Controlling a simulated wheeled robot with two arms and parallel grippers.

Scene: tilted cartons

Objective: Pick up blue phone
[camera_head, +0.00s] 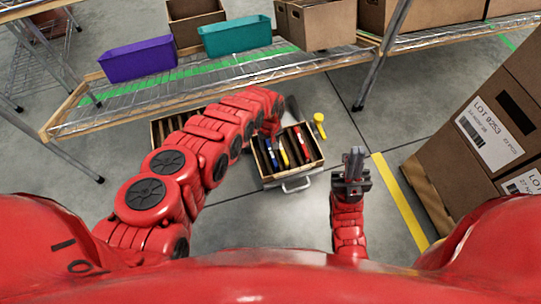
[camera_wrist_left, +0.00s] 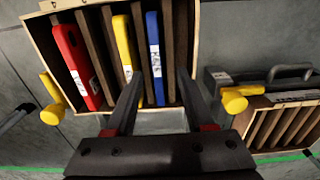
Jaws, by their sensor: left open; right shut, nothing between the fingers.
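The blue phone (camera_wrist_left: 153,45) stands on edge in a slot of a wooden divided box (camera_wrist_left: 37,42). It also shows in the head view (camera_head: 271,155), at the left end of the row. My left gripper (camera_wrist_left: 160,82) is open and empty; in the left wrist view its fingertips lie either side of the blue phone's near end. I cannot tell how far above it they are. In the head view the left arm reaches to the box's far side, and its fingers are hard to make out. My right gripper (camera_head: 354,158) is shut and empty, right of the box.
A yellow phone (camera_wrist_left: 122,45) and a red phone (camera_wrist_left: 77,62) stand in other slots. A second divided box (camera_head: 160,132) lies left, partly under the wire shelf (camera_head: 200,92). Large cartons (camera_head: 470,140) lean at right.

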